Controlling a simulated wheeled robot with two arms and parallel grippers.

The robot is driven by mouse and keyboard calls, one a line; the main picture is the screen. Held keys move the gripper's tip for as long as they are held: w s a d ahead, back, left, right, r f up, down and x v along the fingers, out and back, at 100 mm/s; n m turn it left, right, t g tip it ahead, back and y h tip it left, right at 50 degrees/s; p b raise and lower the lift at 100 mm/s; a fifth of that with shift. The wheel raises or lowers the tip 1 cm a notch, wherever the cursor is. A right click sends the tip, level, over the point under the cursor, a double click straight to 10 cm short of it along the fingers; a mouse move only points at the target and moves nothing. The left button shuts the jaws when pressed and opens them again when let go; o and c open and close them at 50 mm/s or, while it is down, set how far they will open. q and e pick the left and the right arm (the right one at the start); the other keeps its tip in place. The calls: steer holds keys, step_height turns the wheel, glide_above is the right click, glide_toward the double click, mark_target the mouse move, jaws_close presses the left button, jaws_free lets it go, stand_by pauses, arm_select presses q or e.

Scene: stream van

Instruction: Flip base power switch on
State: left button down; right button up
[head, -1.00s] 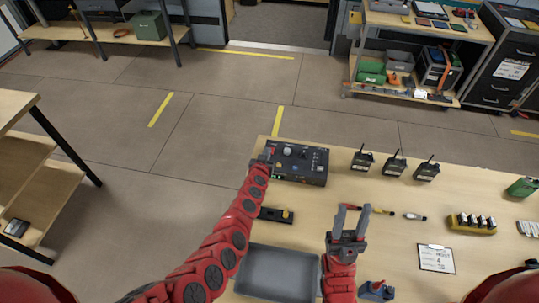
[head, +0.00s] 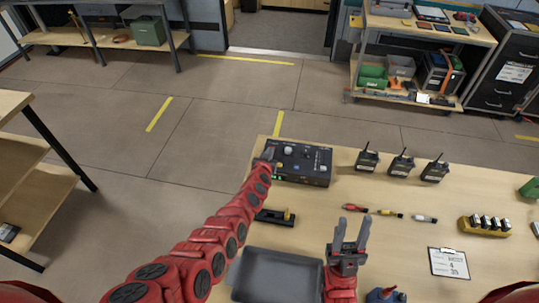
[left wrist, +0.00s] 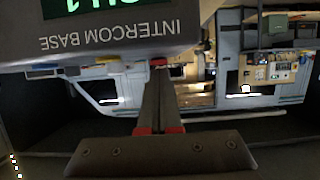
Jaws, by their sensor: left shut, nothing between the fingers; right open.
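The dark intercom base (head: 303,165) sits at the table's far left corner, with knobs on its top and a small green glow on its front. In the left wrist view the base (left wrist: 190,42) fills the top left, upside down, with the label "INTERCOM BASE" and part of a lit green display (left wrist: 95,6). My left gripper (head: 268,153) is shut and empty at the base's left end; its fingers (left wrist: 158,95) also show just beside the base's edge. The power switch cannot be made out; my gripper covers that end. My right gripper (head: 351,232) is open and empty above the table.
Several radios (head: 402,164) stand right of the base. Small coloured tools, a battery charger (head: 484,227) and a clipboard (head: 449,262) lie to the right.

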arm_select(q)
steer(key=shift+s+f+b, duration=0.15)
steer(key=shift+f+b, duration=0.25)
steer(key=shift+f, duration=0.3)
steer(key=shift+r, duration=0.3)
steer(key=shift+p, duration=0.35)
steer(key=shift+r+p, duration=0.75)
steer(key=shift+r, duration=0.05)
